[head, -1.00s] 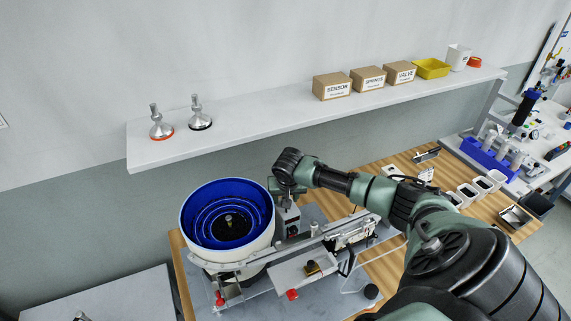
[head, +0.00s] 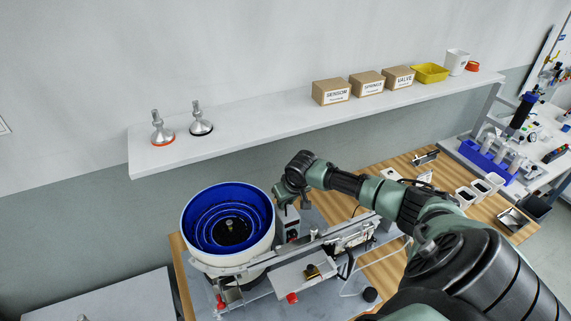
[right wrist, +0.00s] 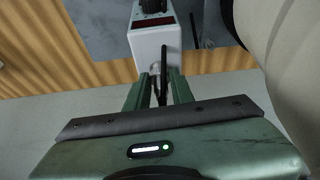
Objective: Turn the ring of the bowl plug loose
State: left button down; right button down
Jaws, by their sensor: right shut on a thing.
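The bowl feeder (head: 190,235) has a blue stepped bowl inside a pale housing and stands on the bench at lower centre. Beside it is a small grey control box (head: 292,222), which shows in the right wrist view as a light box (right wrist: 152,45) with a black knob. My right gripper (head: 283,198) reaches down behind the box. In the right wrist view, the fingers of my right gripper (right wrist: 160,82) are shut on the ring of the bowl plug (right wrist: 156,68), at the box's near face. The ring is mostly hidden between the fingers. My left gripper is out of view.
A linear rail (head: 310,245) runs from the bowl to the right. A wall shelf (head: 270,110) behind holds labelled cartons, a yellow bin and two metal feet. The bowl's pale side (right wrist: 285,60) is close to the gripper on the right in the wrist view.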

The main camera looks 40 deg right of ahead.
jog(key=shift+d+n+y, duration=0.15)
jog(key=shift+n+y, duration=0.25)
jog(key=shift+n, duration=0.6)
jog(key=shift+d+f+n+y+b, duration=0.1)
jog(key=shift+n+y+b, duration=0.3)
jog(key=shift+n+b, duration=0.4)
jog(key=n+y+b, duration=0.1)
jog(key=n+b, duration=0.2)
jog(key=n, duration=0.1)
jog(key=shift+w+d, duration=0.1)
jog(key=shift+d, duration=0.05)
jog(key=shift+n+g+y+b, duration=0.3)
jog(key=shift+n+y+b, duration=0.4)
jog(key=shift+n, duration=0.4)
jog(key=shift+d, duration=0.1)
jog(key=c, duration=1.2)
grip_release()
